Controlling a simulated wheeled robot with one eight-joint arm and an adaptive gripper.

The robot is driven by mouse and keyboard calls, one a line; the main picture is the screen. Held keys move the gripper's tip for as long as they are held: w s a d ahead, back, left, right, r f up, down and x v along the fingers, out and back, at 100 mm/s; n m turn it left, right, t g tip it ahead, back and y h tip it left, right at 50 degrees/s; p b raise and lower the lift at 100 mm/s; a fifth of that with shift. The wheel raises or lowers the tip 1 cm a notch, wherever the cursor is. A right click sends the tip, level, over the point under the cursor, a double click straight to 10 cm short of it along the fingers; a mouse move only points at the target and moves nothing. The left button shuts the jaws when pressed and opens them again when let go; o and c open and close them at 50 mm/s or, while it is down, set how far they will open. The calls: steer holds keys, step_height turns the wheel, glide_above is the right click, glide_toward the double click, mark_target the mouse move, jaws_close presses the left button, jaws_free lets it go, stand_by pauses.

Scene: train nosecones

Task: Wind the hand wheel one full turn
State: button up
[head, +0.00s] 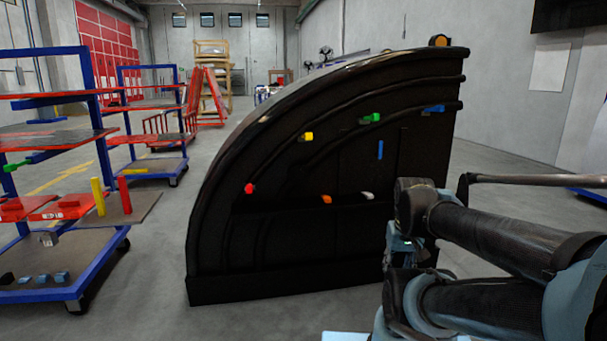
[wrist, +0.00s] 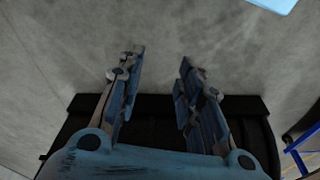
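I cannot make out a hand wheel in either view. The large black nosecone (head: 300,235) stands on the floor in the middle of the head view, with a curved top edge and colored pieces on its face. My gripper (wrist: 158,60) is open in the wrist view, with its two blue fingers apart and only grey floor between their tips. The dark base of the nosecone (wrist: 245,105) shows behind the fingers there. In the head view my arm comes in from the right and partly covers the nosecone's right lower side. My fingers are hardly visible there.
A blue-framed rack (head: 75,293) with red shelves and loose parts stands at the left, with another rack (head: 155,168) behind it. Yellow (head: 307,136), green (head: 371,118) and blue (head: 433,109) pieces sit along the nosecone's rails. Floor between rack and nosecone is clear.

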steer(key=shift+o, duration=0.6)
steer(key=shift+s+r, duration=0.1)
steer(key=w+a+r+n+t+y, duration=0.25)
steer(key=w+a+r, duration=0.25)
steer(key=w+a, duration=0.5)
steer(key=w+a+r+n+t+y, duration=0.25)
steer(key=w+a+r+t, duration=0.2)
steer(key=w, duration=0.95)
steer(key=w+a+r+n+t+y, duration=0.2)
steer(key=w+a+r+y, duration=0.25)
steer(key=w+a, duration=0.6)
steer(key=m+t+h, duration=0.4)
steer(key=t+h, duration=0.1)
steer(key=t, duration=0.1)
glide_toward(303, 170)
steer(key=shift+y, duration=0.25)
steer(key=x, duration=0.9)
steer(key=shift+w+d, duration=0.1)
jaws_close()
